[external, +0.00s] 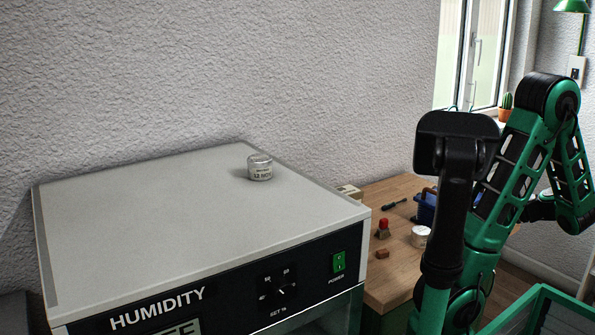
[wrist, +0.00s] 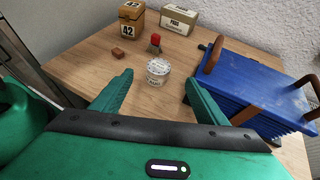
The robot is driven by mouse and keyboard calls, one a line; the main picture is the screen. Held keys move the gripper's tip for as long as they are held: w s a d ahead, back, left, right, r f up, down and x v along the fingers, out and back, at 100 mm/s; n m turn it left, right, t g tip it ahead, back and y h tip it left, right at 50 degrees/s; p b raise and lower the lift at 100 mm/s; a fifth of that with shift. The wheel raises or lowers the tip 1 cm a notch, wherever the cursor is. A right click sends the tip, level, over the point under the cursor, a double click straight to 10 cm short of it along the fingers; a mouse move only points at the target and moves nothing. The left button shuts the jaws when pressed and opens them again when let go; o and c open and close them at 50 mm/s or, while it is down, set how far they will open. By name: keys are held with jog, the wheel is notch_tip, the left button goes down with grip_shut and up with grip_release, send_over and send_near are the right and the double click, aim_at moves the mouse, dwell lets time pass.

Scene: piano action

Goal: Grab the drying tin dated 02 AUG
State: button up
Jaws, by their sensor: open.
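A small round tin (wrist: 158,71) with a pale printed label stands upright on the wooden bench. Its date is too small to read. In the wrist view it appears between and just beyond the fingertips of my gripper (wrist: 159,83), which is open and empty. The same tin shows on the bench in the external view (external: 421,237). A second tin with a clear lid (external: 260,168) stands on top of the humidity cabinet. Its label seems to read 12 NOV, but the print is blurred. My gripper's fingers cannot be made out in the external view.
A blue carrier with brown handles (wrist: 255,85) stands close right of my gripper. A brown block (wrist: 118,52) lies left. The humidity cabinet (external: 150,215) rises beside the bench.

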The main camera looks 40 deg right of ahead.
aim_at(427, 234)
notch_tip(427, 234, down, 2)
jog(key=shift+f, duration=0.1)
jog(key=shift+w+a+f, duration=0.1)
jog(key=shift+w+f, duration=0.05)
jog(key=shift+f, duration=0.05)
jog(key=x, duration=1)
jog(key=shift+w+a+f, duration=0.15)
jog(key=c, duration=1.2)
